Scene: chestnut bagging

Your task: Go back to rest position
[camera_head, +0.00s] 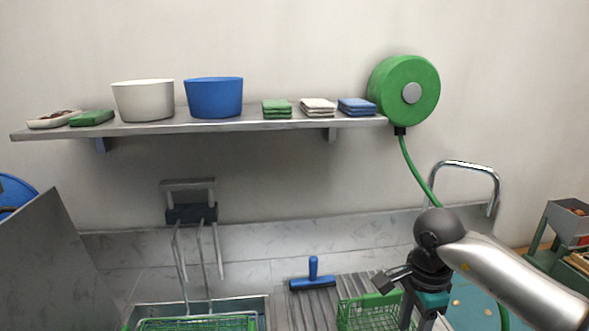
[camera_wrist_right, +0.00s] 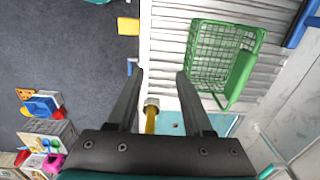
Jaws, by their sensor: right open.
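My right gripper (camera_head: 398,300) reaches in from the right in the head view, above the ribbed drainboard (camera_head: 295,312). In the right wrist view its two fingers (camera_wrist_right: 159,78) stand apart, with nothing gripped between them. A green wire basket (camera_head: 352,319) is beside and partly behind the gripper in the head view. The basket also shows in the right wrist view (camera_wrist_right: 212,55), to the right of the fingers. My left gripper is not seen.
A sink (camera_head: 262,305) holds another green basket (camera_head: 190,323) at the bottom left. A blue squeegee (camera_head: 313,280) lies behind the right gripper. A green hose reel (camera_head: 385,85) hangs on the wall, its hose running down near my right arm. A shelf (camera_head: 230,126) carries bowls and cloths.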

